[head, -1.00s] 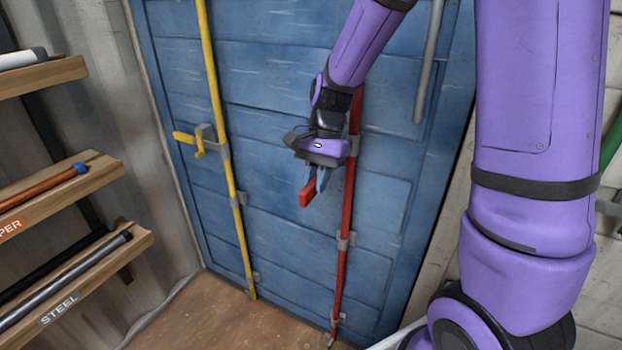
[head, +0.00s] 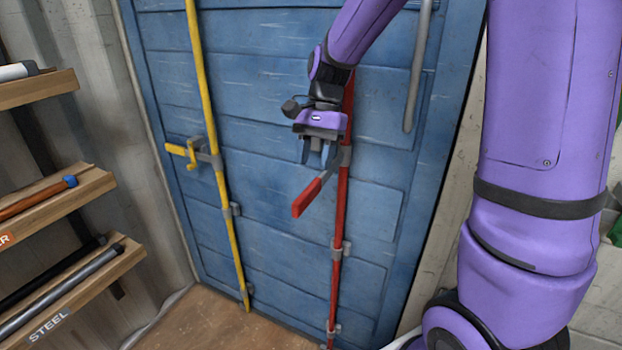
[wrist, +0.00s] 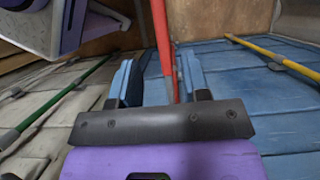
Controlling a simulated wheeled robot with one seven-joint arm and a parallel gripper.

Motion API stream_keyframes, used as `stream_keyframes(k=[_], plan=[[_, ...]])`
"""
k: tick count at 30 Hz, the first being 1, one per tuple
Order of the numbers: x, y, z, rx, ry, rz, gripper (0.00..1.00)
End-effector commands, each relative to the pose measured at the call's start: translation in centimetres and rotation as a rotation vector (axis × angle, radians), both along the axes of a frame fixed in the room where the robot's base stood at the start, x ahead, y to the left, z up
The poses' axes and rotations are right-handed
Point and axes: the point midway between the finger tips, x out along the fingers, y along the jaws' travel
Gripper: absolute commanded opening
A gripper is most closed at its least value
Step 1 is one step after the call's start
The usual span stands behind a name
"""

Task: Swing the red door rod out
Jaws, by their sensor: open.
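The red door rod (head: 343,210) runs down the blue door (head: 270,170), held by grey brackets. Its red handle (head: 308,195) sticks out toward the lower left, away from the rod, on a grey arm. My gripper (head: 316,160) is open and points down, just above the handle in the head view. In the wrist view the red handle (wrist: 160,35) runs lengthwise between the two open blue fingers (wrist: 158,80). I cannot tell whether a finger touches it.
A yellow rod (head: 215,130) with a yellow handle (head: 183,150) is on the door to the left. Shelves with pipes (head: 75,260) stand at the far left. A grey bar (head: 418,70) is on the door at the upper right. The floor (head: 215,325) before the door looks clear.

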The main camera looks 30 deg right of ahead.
Motion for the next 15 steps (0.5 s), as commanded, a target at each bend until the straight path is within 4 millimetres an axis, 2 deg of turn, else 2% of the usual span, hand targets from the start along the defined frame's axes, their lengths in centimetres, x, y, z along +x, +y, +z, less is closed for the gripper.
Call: stream_keyframes(k=[6,15], plan=[[0.6,-0.9,2.5,-0.001,-0.001,0.001,0.43],[0.7,-1.0,3.1,-0.001,0.001,0.0,0.43]])
